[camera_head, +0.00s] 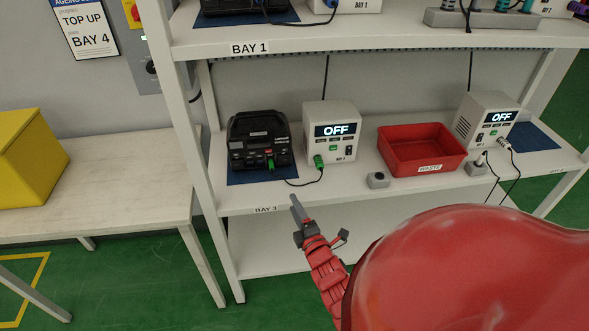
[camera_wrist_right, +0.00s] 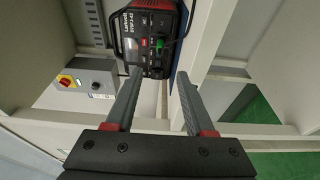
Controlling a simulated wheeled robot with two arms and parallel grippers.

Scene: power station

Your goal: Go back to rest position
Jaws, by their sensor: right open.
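My right gripper (camera_head: 298,212) is at the front edge of the BAY 3 shelf (camera_head: 340,194) in the head view, below and right of a black charger-like device (camera_head: 258,144). My red arm fills the lower right of that view. In the right wrist view the two grey fingers of my right gripper (camera_wrist_right: 159,74) are spread with nothing between them. The black device (camera_wrist_right: 150,32) with its green plug lies beyond the fingertips. My left gripper is not in view.
A rack post (camera_head: 184,120) stands left. A bench (camera_head: 110,195) holds a yellow box (camera_head: 30,158). Green floor (camera_head: 150,285) is open in front.

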